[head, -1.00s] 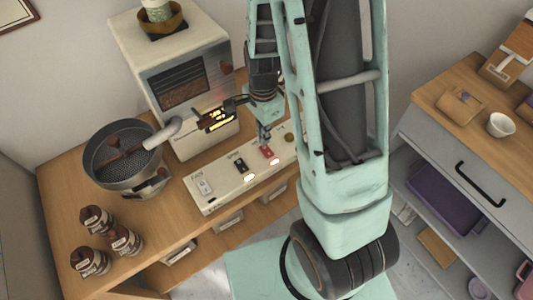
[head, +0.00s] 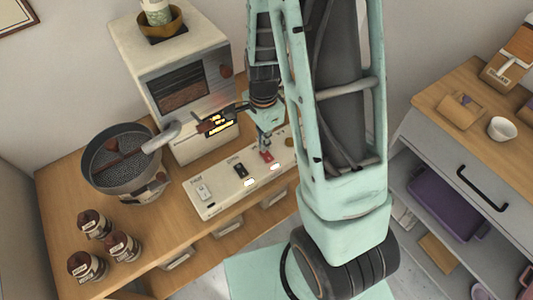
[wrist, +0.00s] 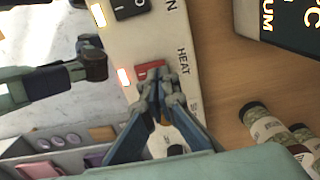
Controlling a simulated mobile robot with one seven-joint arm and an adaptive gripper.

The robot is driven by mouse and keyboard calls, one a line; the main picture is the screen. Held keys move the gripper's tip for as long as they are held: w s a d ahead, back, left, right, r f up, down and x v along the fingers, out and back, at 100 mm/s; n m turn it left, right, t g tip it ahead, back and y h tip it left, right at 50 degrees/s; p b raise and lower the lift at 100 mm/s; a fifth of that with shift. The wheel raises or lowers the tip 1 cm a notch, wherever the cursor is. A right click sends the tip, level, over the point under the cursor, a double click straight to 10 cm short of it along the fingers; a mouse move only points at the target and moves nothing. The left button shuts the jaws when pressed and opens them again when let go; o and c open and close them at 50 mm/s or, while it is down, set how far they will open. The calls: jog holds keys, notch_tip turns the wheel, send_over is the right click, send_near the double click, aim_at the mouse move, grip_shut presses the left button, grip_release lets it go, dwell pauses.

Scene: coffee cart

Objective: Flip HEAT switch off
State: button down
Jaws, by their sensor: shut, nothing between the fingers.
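The HEAT switch is a red rocker (head: 267,156) on the white control panel (head: 222,201). In the wrist view the red rocker (wrist: 150,70) sits beside the HEAT lettering, partly hidden by my fingertips. A small light (wrist: 124,76) in front of it glows. My gripper (head: 264,146) is shut and empty, pointing down at the red switch from just above. In the wrist view the closed fingertips of my gripper (wrist: 155,84) overlap the switch's edge. I cannot tell whether they touch it.
A black switch (head: 241,171) with a lit lamp (head: 249,183) and a white switch (head: 204,192) sit left of HEAT. A brown knob (head: 290,142) is to its right. The roaster (head: 192,90) stands behind, with a mesh cooling pan (head: 120,158) and several jars (head: 122,247) at left.

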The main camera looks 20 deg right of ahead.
jog(key=shift+f+b, duration=0.85)
jog(key=shift+f, duration=0.25)
dwell(0.9)
notch_tip(320, 180, up, 7)
jog(key=p, duration=0.6)
jog(key=shift+r, duration=0.1)
dwell(0.6)
